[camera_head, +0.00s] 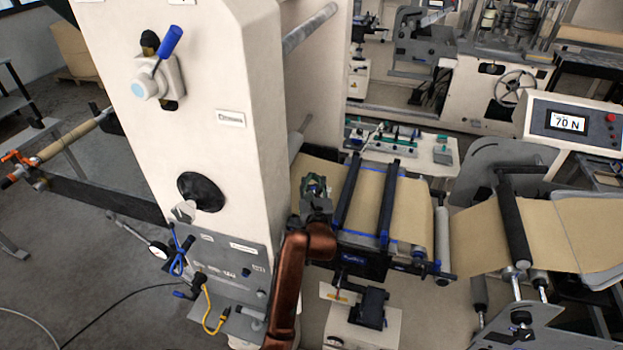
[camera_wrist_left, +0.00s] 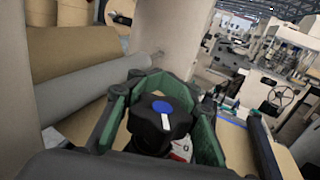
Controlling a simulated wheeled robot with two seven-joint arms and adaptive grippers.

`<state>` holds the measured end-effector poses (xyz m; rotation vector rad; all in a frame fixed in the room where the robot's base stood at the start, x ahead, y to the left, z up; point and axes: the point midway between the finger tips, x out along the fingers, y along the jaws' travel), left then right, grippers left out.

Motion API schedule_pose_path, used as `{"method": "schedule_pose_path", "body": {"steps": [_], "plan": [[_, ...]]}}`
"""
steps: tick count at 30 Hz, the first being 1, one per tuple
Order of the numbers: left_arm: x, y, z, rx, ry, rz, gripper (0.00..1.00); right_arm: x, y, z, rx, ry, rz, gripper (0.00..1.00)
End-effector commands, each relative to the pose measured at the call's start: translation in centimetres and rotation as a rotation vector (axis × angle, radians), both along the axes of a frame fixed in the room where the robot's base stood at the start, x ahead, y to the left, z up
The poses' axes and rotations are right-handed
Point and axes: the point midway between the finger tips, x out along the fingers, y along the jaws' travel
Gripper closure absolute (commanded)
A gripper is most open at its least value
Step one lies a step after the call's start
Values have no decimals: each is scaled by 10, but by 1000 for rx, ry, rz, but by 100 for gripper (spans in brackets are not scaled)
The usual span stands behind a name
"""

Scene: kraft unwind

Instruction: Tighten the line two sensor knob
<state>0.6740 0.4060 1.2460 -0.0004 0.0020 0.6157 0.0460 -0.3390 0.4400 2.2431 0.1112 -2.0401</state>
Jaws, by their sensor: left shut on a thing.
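The sensor knob (camera_wrist_left: 160,118) is black and lobed, with a blue dot and a white mark on its top. It shows in the left wrist view between the green fingers of my left gripper (camera_wrist_left: 165,98), which is shut on it. In the head view my left gripper (camera_head: 316,188) is at the end of my copper-coloured arm, over the left side of the web frame. The knob is hidden there by the gripper. My right gripper is not in view.
A tall cream machine column (camera_head: 190,100) stands left of my arm. Kraft web (camera_head: 410,205) runs between dark blue bars (camera_head: 386,200) to the right. A display (camera_head: 568,122) reads 70 N. A small bench (camera_head: 425,150) with tools stands behind.

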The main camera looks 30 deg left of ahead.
Motion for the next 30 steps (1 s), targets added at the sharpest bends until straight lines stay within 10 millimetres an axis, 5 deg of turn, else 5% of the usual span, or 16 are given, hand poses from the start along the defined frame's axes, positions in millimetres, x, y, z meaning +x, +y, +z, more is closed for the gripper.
{"method": "schedule_pose_path", "body": {"steps": [5,6,15,25,30], "plan": [[0,-2,6,4,-12,-3,100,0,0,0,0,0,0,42],[0,-2,6,4,-12,-3,77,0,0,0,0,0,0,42],[0,-1,3,2,-5,-1,56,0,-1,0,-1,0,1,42],[-3,-2,1,0,-1,0,56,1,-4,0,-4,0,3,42],[-21,-15,0,-2,-1,1,56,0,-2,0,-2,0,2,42]]}}
